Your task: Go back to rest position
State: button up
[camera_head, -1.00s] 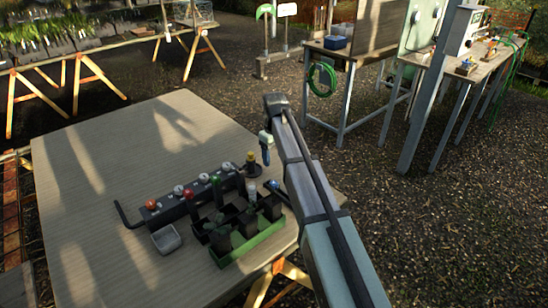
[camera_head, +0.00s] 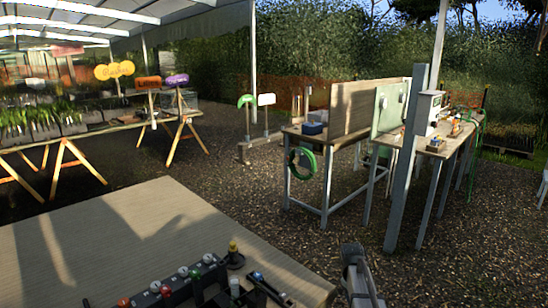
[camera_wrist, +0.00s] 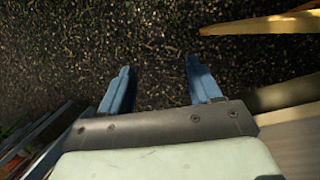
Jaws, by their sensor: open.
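In the wrist view my gripper (camera_wrist: 160,90) has its two blue fingers spread wide apart, with nothing between them. Below the fingers there is only dark gravel ground. In the head view part of my arm shows at the bottom edge, to the right of the table (camera_head: 130,215); the fingers are not visible there.
A dark rack (camera_head: 165,292) with several coloured caps stands on the table's near part, cut off by the lower edge. A yellow-topped item (camera_head: 233,256) stands beside it. Benches (camera_head: 318,135) with a green hose (camera_head: 302,163) stand beyond open gravel. A plant table (camera_head: 100,128) is at left.

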jog(key=s+a+f+m+g+y, duration=0.1)
jog(key=s+a+f+g, duration=0.15)
jog(key=s+f, duration=0.75)
jog(key=s+a+f+m+g, duration=0.1)
jog(key=s+a+f, duration=0.3)
jog(key=s+f, duration=0.65)
jog(key=s+a+f+m+g, duration=0.1)
jog(key=s+a+f, duration=0.1)
jog(key=s, duration=0.7)
jog(key=s+a+f+m+g+y, duration=0.1)
jog(key=s+f, duration=0.3)
jog(key=s, duration=0.5)
jog(key=s+a+f+m+g, duration=0.1)
jog(key=s+a+f, duration=0.2)
jog(key=s, duration=0.6)
jog(key=shift+f+y, duration=0.4)
jog(key=shift+f, duration=0.1)
jog(key=shift+a, duration=0.1)
